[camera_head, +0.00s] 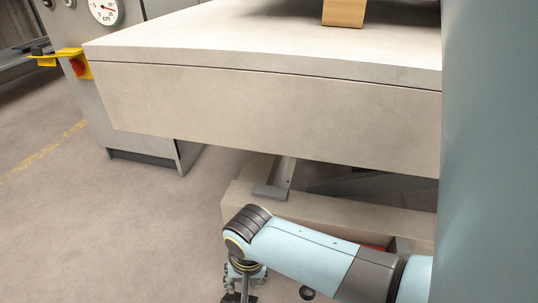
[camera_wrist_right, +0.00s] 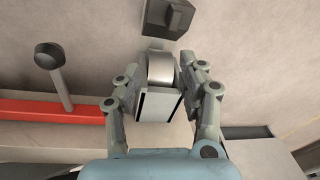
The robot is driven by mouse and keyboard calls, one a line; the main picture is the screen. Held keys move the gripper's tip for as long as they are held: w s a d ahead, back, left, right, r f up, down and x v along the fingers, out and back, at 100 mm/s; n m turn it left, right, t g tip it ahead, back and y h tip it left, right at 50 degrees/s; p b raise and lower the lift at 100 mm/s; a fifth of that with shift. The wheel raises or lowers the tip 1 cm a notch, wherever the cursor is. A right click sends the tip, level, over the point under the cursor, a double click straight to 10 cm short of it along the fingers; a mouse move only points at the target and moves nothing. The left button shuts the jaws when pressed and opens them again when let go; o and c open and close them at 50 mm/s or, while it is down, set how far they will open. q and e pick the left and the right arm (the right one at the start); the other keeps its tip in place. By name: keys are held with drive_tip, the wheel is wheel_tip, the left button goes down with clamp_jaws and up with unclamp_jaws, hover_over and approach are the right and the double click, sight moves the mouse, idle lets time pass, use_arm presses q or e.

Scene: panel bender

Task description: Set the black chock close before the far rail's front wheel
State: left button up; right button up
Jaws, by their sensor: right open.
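The black chock (camera_wrist_right: 168,18) lies on the floor at the top of the right wrist view, beyond my right gripper. A silver round part (camera_wrist_right: 160,68), which looks like the front wheel, sits just short of it, with a small gap between them in the picture. My right gripper (camera_wrist_right: 162,78) is open, its fingers spread to either side of the wheel in the picture; contact cannot be told. In the head view my right gripper (camera_head: 240,291) points down near the floor, cut by the bottom edge. The chock cannot be made out there. My left gripper is not in view.
A red strip (camera_wrist_right: 55,110) and a black-knobbed post (camera_wrist_right: 50,56) stand left of the gripper in the wrist view. In the head view a thick pale table (camera_head: 270,108) overhangs the lower frame. A grey cabinet (camera_head: 130,105) stands left. The floor (camera_head: 120,235) at left is clear.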

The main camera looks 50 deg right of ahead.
drive_tip(key=s+r+n+t, duration=0.2)
drive_tip(key=s+r+n, duration=0.2)
drive_tip(key=r, duration=0.4)
drive_tip(key=s+r+n+t, duration=0.3)
drive_tip(key=s+r+n, duration=0.1)
drive_tip(key=r+n, duration=0.3)
drive_tip(key=shift+d+r, duration=0.45)
drive_tip(key=shift+r, duration=0.2)
drive_tip(key=shift+s, duration=0.15)
